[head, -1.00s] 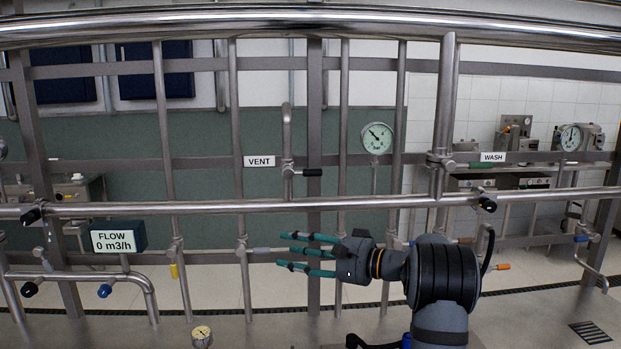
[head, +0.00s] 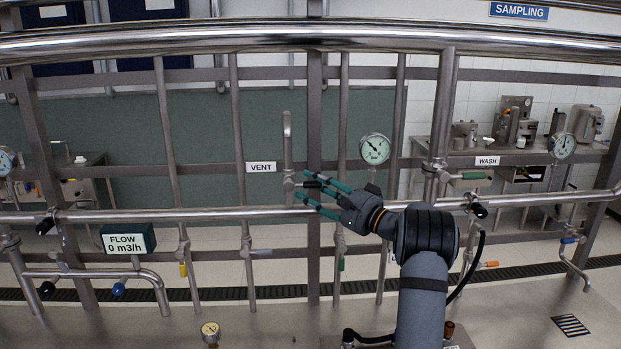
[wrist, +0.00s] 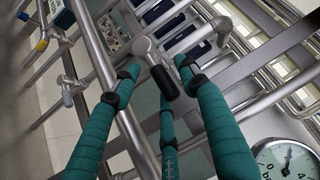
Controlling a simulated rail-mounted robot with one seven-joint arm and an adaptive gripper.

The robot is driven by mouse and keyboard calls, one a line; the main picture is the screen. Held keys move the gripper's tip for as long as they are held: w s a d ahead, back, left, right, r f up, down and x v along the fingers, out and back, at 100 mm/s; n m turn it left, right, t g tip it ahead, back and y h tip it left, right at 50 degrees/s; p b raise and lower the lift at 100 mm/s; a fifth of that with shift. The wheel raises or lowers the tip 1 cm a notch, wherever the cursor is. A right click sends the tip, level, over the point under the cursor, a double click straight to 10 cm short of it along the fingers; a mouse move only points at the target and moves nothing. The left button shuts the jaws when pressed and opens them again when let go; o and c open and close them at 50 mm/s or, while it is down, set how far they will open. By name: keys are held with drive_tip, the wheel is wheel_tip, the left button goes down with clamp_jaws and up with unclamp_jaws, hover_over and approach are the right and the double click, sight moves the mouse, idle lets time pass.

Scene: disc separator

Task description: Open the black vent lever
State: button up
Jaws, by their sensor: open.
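The black vent lever (head: 312,184) sticks out horizontally to the right from its valve on the short vertical vent pipe (head: 288,140), beside the VENT label (head: 261,167). My gripper (head: 303,184) has teal fingers and is open, with its fingertips around the lever in the head view. In the wrist view the lever's black handle (wrist: 163,82) shows between the spread fingertips of my gripper (wrist: 157,72). I see no clear contact between fingers and handle. The fingers partly cover the lever in the head view.
A pressure gauge (head: 375,149) stands just right of the lever, above my wrist; it also shows in the wrist view (wrist: 285,160). A horizontal pipe (head: 240,213) runs below the lever. The FLOW display (head: 122,242) is at left.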

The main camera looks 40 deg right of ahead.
drive_tip(key=shift+w+a, duration=0.1)
drive_tip(key=shift+w, duration=0.3)
drive_tip(key=c, duration=1)
clamp_jaws()
drive_tip(key=shift+r, duration=0.15)
